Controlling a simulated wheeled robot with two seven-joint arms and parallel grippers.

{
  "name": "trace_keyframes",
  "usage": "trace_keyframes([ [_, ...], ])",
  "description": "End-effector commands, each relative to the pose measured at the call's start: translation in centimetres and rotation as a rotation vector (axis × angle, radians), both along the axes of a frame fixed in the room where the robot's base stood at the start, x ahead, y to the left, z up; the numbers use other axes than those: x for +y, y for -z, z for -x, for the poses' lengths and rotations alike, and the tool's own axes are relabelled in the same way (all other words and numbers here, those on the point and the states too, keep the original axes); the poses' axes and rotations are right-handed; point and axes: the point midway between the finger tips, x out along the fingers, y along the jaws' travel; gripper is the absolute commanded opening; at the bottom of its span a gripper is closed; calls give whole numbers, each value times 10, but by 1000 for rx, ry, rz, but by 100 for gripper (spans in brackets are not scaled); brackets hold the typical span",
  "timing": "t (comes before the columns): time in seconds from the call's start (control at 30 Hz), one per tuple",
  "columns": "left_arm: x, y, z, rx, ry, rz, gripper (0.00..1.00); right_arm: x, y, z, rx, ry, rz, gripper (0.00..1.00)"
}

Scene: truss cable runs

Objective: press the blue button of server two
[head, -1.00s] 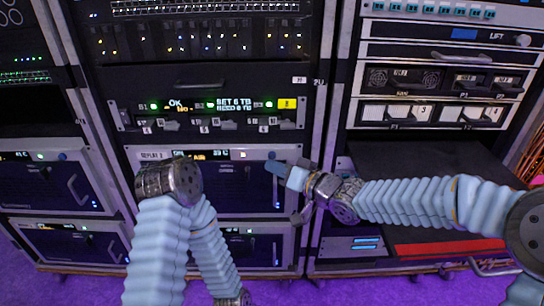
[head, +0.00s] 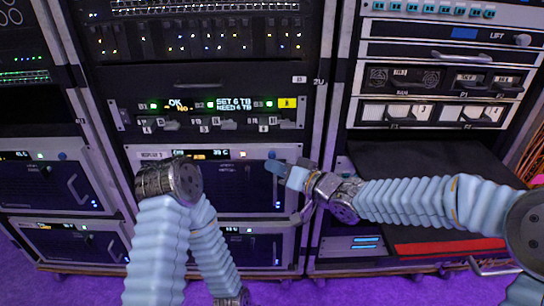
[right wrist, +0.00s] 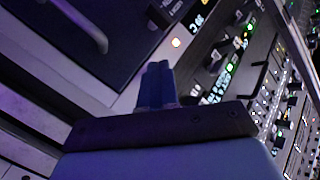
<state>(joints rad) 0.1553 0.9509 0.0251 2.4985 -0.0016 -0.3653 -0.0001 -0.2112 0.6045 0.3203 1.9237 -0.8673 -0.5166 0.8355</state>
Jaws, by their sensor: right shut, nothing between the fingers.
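The upper server in the middle rack (head: 228,198) has a dark front, a small display and a lit indicator (head: 243,155) on its top strip. A label on its left end is too small to read surely. My right gripper (head: 275,168) is shut and empty, its blue fingertips at the right end of that strip. In the right wrist view the shut fingers (right wrist: 157,84) point at the panel, beside the lit indicator (right wrist: 176,42).
The left rack has a similar server with a blue round button (head: 62,156). A panel of switches and green displays (head: 210,115) is above the middle server. A black shelf (head: 425,165) and a red strip (head: 450,247) are at the right. My left arm crosses the middle server's front.

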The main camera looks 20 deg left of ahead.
Motion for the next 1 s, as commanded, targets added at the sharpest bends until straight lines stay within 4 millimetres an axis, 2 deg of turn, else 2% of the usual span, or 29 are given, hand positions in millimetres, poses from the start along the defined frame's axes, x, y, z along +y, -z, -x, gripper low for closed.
trace_keyframes([
  [0.57,0,0,0,0,0,0,43,0,0,0,0,0,0,0],
  [1.0,0,-7,0,0,0,0,43,2,0,-8,0,-1,-1,0],
])
